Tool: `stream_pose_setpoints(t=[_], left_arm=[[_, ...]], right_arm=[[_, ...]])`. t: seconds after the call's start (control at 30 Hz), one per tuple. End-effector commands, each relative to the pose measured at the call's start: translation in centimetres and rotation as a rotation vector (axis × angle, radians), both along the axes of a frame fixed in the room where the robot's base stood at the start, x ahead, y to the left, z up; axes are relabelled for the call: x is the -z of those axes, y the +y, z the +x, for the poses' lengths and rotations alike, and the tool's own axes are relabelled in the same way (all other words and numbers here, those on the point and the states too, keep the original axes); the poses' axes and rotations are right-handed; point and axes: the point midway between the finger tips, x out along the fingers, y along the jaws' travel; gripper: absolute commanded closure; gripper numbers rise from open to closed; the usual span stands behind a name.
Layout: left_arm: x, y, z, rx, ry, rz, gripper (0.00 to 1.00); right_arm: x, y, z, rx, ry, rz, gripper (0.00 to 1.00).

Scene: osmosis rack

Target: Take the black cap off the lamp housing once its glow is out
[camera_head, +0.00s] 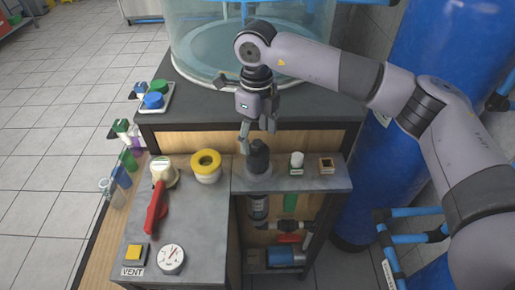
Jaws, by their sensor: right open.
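The black cap (259,156) sits upright on the lamp housing, at the back left of the small grey shelf. The dark body of the housing (257,207) shows below the shelf top. My right gripper (257,138) comes down from above with its fingers apart, just over the cap. One finger is by the cap's left side. I cannot tell whether it touches the cap. A small white and green indicator (296,161) stands right of the cap; I see no clear glow there. My left gripper is not in view.
A clear round tank (190,45) stands behind. A red-handled valve (157,205), a yellow ring fitting (206,165), a gauge (171,259) and a yellow VENT button (134,252) occupy the left bench. A small square block (326,165) sits right. Blue tanks (450,50) stand right.

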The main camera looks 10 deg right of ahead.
Motion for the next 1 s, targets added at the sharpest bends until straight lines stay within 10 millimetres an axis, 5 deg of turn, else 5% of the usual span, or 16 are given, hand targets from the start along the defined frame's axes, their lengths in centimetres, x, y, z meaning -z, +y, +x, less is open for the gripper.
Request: stream_pose_setpoints(t=[0.33,0.7,1.0], left_arm=[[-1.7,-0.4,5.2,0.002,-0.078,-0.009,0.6],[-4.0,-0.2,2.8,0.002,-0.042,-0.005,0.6],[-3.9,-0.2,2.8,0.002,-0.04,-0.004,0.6]], right_arm=[[3.6,0.0,0.0,-0.001,0.001,0.002,0.33],[8.2,-0.2,0.3,-0.001,0.001,0.002,0.33],[8.6,-0.2,0.4,-0.002,-0.001,0.002,0.35]])
